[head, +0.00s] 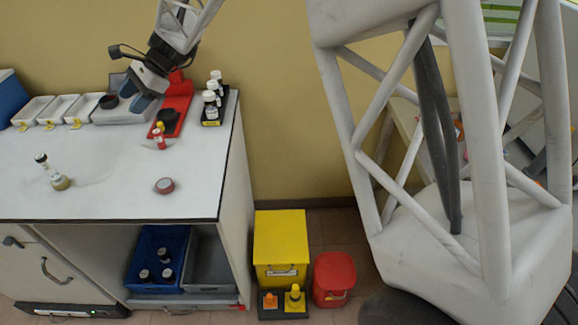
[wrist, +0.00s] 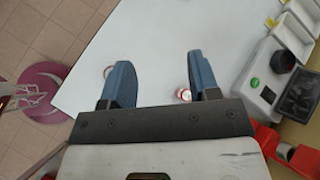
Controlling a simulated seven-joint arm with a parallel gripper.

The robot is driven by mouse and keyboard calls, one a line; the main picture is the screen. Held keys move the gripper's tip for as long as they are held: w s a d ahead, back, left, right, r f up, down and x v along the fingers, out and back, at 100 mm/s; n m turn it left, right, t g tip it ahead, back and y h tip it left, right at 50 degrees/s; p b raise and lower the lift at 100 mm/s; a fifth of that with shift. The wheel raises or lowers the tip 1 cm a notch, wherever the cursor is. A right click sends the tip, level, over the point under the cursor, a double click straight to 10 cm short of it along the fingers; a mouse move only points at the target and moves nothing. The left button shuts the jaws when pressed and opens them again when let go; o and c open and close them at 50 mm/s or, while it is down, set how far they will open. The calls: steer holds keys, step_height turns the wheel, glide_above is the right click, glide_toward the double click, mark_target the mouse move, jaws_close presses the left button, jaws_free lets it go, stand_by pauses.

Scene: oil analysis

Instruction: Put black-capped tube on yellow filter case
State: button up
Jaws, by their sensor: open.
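A slim clear vessel with a dark cap (head: 54,174) and amber at its bottom stands tilted-looking at the left of the white worktop. It is the likely black-capped tube. A yellow case (head: 280,238) stands on the floor right of the bench; I cannot tell if it is the filter case. My gripper (head: 147,92) is open and empty, above the back of the worktop, well to the right of the vessel. In the wrist view its two blue fingers (wrist: 163,82) are spread apart over the worktop. I cannot identify the vessel in that view.
A small red bottle (head: 159,140) and a round dark-rimmed item (head: 164,185) sit on the worktop (head: 110,190). White trays (head: 63,108), a red stand (head: 176,100) and a rack of bottles (head: 226,106) line the back. The front of the worktop is mostly clear.

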steer(key=s+d+r+n+t+h, duration=0.15)
steer(key=s+d, duration=0.25)
steer(key=d, duration=0.7)
steer(key=s+d+r+n+t+h, duration=0.15)
steer(key=s+d, duration=0.25)
steer(key=d, duration=0.7)
steer(key=s+d+r+n+t+h, duration=0.1)
steer(key=s+d+r, duration=0.2)
steer(key=d, duration=0.8)
steer(key=s+d+f+n+t+h, duration=0.1)
steer(key=s+d+f+n+h, duration=0.1)
steer(key=s+d, duration=0.8)
steer(key=s+d+f+n+t+h, duration=0.2)
steer(key=s+d+h, duration=0.1)
steer(key=s+d, duration=0.7)
steer(key=shift+s+d+f, duration=0.25)
steer(key=shift+s+d, duration=0.15)
steer(key=shift+d, duration=0.5)
